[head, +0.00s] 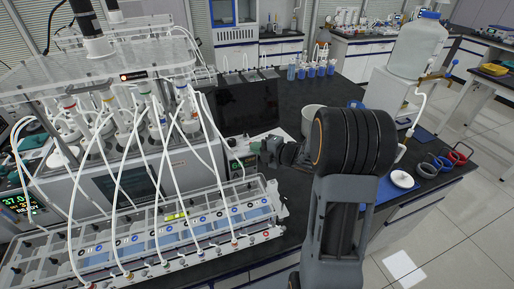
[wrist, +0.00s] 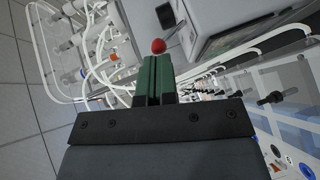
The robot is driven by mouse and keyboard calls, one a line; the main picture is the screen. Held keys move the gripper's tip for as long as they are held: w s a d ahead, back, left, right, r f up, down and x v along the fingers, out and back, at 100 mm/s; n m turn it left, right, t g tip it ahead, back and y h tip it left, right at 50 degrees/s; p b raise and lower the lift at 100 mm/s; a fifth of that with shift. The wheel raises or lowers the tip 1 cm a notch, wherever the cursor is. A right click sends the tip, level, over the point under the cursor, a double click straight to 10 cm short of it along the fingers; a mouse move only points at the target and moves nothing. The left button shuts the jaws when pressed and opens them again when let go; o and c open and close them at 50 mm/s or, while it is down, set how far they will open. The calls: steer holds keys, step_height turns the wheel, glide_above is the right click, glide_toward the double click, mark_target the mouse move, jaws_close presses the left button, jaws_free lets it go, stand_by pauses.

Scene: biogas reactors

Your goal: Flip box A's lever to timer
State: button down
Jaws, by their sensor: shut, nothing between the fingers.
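My gripper (head: 268,150) is at the right end of the reactor bench, beside a small box with a green digital display (head: 241,163). In the wrist view my gripper (wrist: 156,62) has its green fingers closed together with nothing between them. A red ball knob (wrist: 158,45) shows just beyond the fingertips; whether they touch it I cannot tell. I cannot read any label marking box A, and I cannot tell whether the red knob belongs to its lever. My gripper and arm hide part of the bench there in the head view.
A long row of clear-and-blue units (head: 165,232) with white tubes runs along the front left. A white pot (head: 311,113) stands behind my arm. A black panel (head: 262,105) lies behind my gripper.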

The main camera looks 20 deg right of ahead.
steer(key=shift+w+r+b, duration=0.3)
steer(key=shift+w+b, duration=0.05)
steer(key=shift+w+r+m+g+h+p, duration=0.3)
steer(key=shift+w+r+m+g+p, duration=0.1)
steer(key=shift+w+r+g+p, duration=0.4)
steer(key=shift+w+f, duration=0.2)
steer(key=shift+w, duration=0.2)
steer(key=shift+r, duration=0.1)
steer(key=shift+r+p, duration=0.6)
steer(key=shift+r, duration=0.1)
steer(key=shift+r, duration=0.1)
